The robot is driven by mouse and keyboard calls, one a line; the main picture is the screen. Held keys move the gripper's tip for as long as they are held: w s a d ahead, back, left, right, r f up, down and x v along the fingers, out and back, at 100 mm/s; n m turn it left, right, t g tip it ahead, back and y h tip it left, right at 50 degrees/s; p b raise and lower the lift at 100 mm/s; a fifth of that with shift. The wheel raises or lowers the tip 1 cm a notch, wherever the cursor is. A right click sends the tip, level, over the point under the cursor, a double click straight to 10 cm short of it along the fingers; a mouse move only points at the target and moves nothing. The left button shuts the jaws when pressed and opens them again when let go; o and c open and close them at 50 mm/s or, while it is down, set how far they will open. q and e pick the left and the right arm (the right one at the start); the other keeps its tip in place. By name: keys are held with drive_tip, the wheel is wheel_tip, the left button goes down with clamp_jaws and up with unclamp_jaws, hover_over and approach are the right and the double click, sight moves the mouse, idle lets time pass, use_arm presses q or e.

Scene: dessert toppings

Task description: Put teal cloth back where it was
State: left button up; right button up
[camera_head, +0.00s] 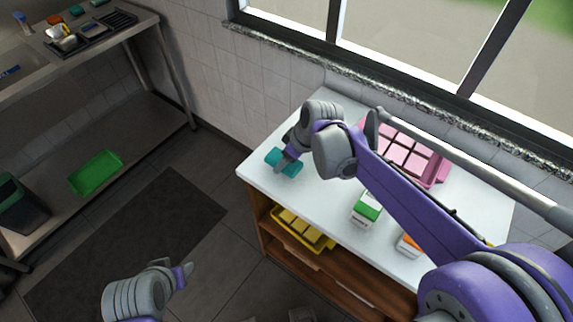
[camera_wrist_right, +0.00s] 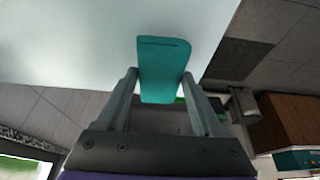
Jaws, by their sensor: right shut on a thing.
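The teal cloth (camera_head: 274,156) is a small folded pad over the left end of the white tabletop. My right gripper (camera_head: 286,164) is shut on it. In the right wrist view the teal cloth (camera_wrist_right: 163,60) is upright between the two fingers of my right gripper (camera_wrist_right: 160,80), with its far end sticking out past the fingertips. I cannot tell whether it touches the tabletop. My left gripper (camera_head: 187,275) is low at the bottom left, over the floor and away from the table. Its finger gap is not clear.
The white tabletop (camera_head: 322,172) bears a pink divided tray (camera_head: 440,172), a green-and-white carton (camera_head: 366,209) and an orange-and-white carton (camera_head: 408,245). A yellow tray (camera_head: 322,243) is on the shelf below. A metal counter with a black rack (camera_head: 112,26) and small items stands at left.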

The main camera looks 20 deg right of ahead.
sight(287, 166)
drive_tip(key=shift+f, duration=1.45)
drive_tip(key=shift+f, duration=0.2)
drive_tip(key=o, duration=1.3)
drive_tip(key=shift+r, duration=0.1)
drive_tip(key=shift+r, duration=0.1)
drive_tip(key=shift+d+r, duration=0.1)
drive_tip(key=shift+r, duration=0.2)
drive_tip(key=p+v, duration=0.1)
drive_tip(key=v, duration=1)
drive_tip(key=s+f+m+h, duration=0.1)
drive_tip(key=s+f+m, duration=0.1)
drive_tip(key=s, duration=0.3)
drive_tip(key=s+d+f+m+t+h, duration=0.1)
drive_tip(key=s+f+m, duration=0.2)
drive_tip(key=s, duration=0.3)
drive_tip(key=s+f+m, duration=0.2)
drive_tip(key=s+f, duration=0.2)
drive_tip(key=s, duration=0.2)
drive_tip(key=shift+s+d+f+m+t+h, duration=0.2)
drive_tip(key=shift+d+f+m+t+h, duration=0.1)
drive_tip(key=shift+t+h, duration=0.1)
